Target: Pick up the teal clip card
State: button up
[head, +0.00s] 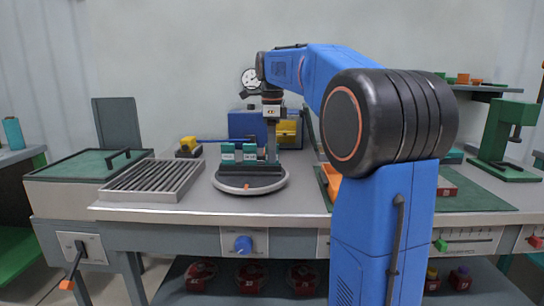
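Two small teal blocks with pale labels, a left one (228,152) and a right one (250,152), stand side by side in a dark green holder (250,171). I cannot tell for sure which is the teal clip card. The holder sits on a round grey turntable (249,188) with an orange mark at its front. My gripper (272,155) points down at the right end of the holder, just right of the right teal block. Its fingers look like one narrow grey strip from here, so the gap between them is hidden. I cannot tell whether it touches anything.
A slatted grey tray (153,180) and a green-lidded box (88,165) are left of the turntable. My arm hides part of the right bench, where an orange bin (331,182) shows.

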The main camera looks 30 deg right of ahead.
jog(key=shift+f, duration=0.2)
grip_shut()
jog(key=shift+r, duration=0.1)
notch_tip(320, 180, up, 15)
dwell(1.3)
